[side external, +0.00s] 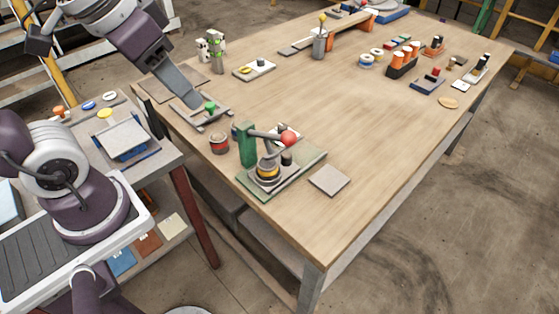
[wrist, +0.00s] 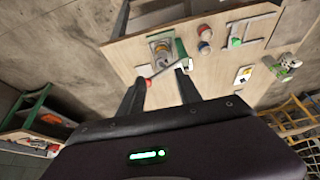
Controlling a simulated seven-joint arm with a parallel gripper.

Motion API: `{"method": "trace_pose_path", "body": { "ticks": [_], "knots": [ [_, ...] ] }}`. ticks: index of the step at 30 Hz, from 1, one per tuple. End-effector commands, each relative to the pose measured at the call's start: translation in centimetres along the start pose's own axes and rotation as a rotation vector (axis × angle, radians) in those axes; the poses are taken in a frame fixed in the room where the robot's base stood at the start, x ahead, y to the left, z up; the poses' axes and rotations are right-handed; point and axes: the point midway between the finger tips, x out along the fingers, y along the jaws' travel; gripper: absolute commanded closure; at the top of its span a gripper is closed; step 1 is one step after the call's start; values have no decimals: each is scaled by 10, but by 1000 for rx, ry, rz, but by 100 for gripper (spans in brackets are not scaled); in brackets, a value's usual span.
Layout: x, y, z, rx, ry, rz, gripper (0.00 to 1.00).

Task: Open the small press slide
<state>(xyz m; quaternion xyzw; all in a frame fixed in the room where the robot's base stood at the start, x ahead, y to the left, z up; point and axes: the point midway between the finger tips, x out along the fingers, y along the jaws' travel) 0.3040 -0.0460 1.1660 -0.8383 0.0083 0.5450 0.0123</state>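The small press (side external: 247,145) has a green column, a grey lever with a red ball (side external: 289,138) and a green base plate near the table's front corner. In the wrist view the press (wrist: 160,48) is beyond my fingertips, and its red ball shows between the fingers in the picture. A slide with a green knob (side external: 210,107) on grey rails lies behind the press; the knob also shows in the wrist view (wrist: 236,42). I cannot tell which part is the press slide. My gripper (wrist: 161,76) is open and empty. In the side view it (side external: 193,101) overlaps the rails; contact is unclear.
A grey square plate (side external: 329,180) lies right of the press. A side bench with a blue-edged tray (side external: 122,137) is at left. The table's middle is clear.

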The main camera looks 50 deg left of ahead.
Motion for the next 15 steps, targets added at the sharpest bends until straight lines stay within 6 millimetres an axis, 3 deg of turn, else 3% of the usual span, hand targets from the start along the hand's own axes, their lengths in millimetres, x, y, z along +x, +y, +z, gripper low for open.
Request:
{"method": "trace_pose_path", "body": {
  "ticks": [3, 5, 7, 12, 15],
  "knots": [
    [45, -2, -59, 41, -116, 6, 51],
    [77, -3, -85, 61, -167, 10, 51],
    [123, -4, -108, 86, -228, 17, 51],
    [235, -5, -128, 137, -351, 35, 51],
    [279, -5, -125, 155, -394, 42, 51]
  ]
}}
